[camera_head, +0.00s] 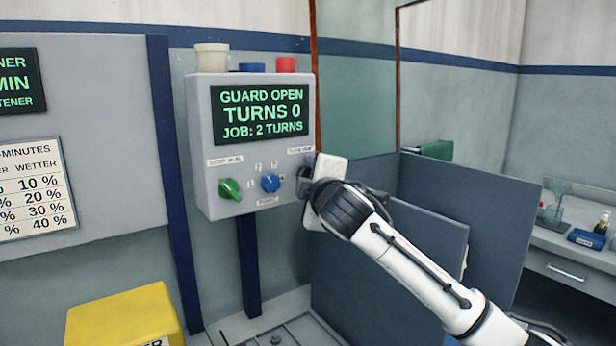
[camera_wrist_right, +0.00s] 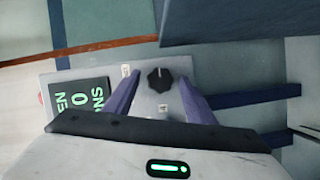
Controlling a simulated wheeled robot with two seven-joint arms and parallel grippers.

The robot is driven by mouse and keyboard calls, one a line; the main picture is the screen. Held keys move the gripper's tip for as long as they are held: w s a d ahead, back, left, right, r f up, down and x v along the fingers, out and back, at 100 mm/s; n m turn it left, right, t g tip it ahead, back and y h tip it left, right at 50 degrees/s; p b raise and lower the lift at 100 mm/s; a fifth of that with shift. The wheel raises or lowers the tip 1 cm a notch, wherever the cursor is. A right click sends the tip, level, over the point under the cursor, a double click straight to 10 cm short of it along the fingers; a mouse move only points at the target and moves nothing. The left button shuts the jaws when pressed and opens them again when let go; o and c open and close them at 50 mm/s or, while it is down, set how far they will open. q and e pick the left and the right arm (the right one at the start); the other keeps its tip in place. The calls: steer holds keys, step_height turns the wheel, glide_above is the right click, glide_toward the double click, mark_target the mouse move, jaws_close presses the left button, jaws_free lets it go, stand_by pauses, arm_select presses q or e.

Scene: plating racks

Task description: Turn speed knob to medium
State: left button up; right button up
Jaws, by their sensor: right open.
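The grey control box (camera_head: 222,150) has a green-lit screen (camera_head: 260,114) reading GUARD OPEN, TURNS 0, JOB: 2 TURNS. Below the screen are a green knob (camera_head: 230,189), a blue knob (camera_head: 270,182) and, at the right, a dark knob mostly hidden by my right gripper (camera_head: 306,184). In the right wrist view this black knob (camera_wrist_right: 160,79) lies between the two open fingertips of my right gripper (camera_wrist_right: 159,80), with gaps at both sides. Its white pointer mark points up in that picture. I cannot read its small labels. My left gripper is out of view.
Dark grey panels (camera_head: 400,265) stand right of the box, behind my right arm. A yellow box (camera_head: 125,318) is at the lower left. White, blue and red items sit on top of the control box. A counter (camera_head: 568,240) with small items is far right.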

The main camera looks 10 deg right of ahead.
steer(key=c, duration=1)
steer(key=shift+c, duration=0.2)
steer(key=shift+f, duration=0.1)
steer(key=shift+w+d+f+n+t+y+b, duration=0.15)
steer(key=shift+n+t+y+b, duration=0.7)
steer(key=shift+n, duration=2.5)
steer(key=shift+s+d+f+n+t+y+b, duration=0.15)
steer(key=shift+n+t+y+b, duration=0.75)
steer(key=shift+n, duration=2.5)
steer(key=shift+w+f+n+t+y+b, duration=0.2)
steer(key=shift+n+t+y+b, duration=0.65)
steer(key=shift+n, duration=2.5)
steer(key=shift+y, duration=0.4)
